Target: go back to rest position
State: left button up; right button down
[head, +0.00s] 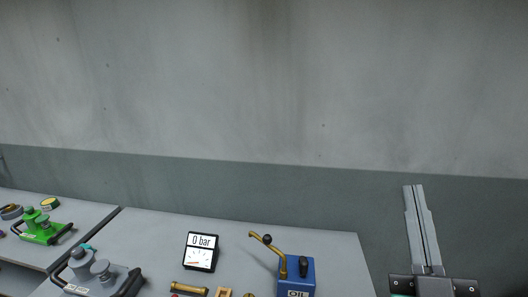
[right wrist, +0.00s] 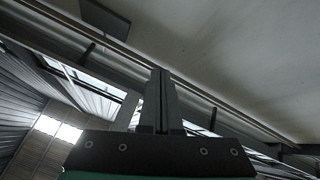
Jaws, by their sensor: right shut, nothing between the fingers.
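My right gripper (head: 414,190) stands upright at the lower right of the head view, to the right of the table. Its two fingers are together with nothing between them. In the right wrist view the shut fingers (right wrist: 158,75) point up toward the ceiling and windows. My left gripper is in neither view.
A grey table (head: 335,245) holds a blue oil box (head: 299,273) with a brass lever, a gauge reading 0 bar (head: 201,252), a grey device (head: 97,273) and small brass parts. A green device (head: 43,230) stands on the left table. A bare wall (head: 260,90) rises behind.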

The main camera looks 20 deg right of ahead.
jog(key=s+a+r+n+t+y, duration=0.1)
jog(key=s+a+r+t+y, duration=0.1)
jog(key=a+r+t+y, duration=0.3)
jog(key=s+a+r+n+y, duration=0.1)
jog(key=s+a+r+y, duration=0.1)
jog(key=a+r+y, duration=0.4)
notch_tip(320, 180, up, 25)
jog(key=d+y+p, duration=0.2)
jog(key=p, duration=2.2)
jog(key=shift+w+m, duration=0.3)
jog(key=shift+w, duration=0.15)
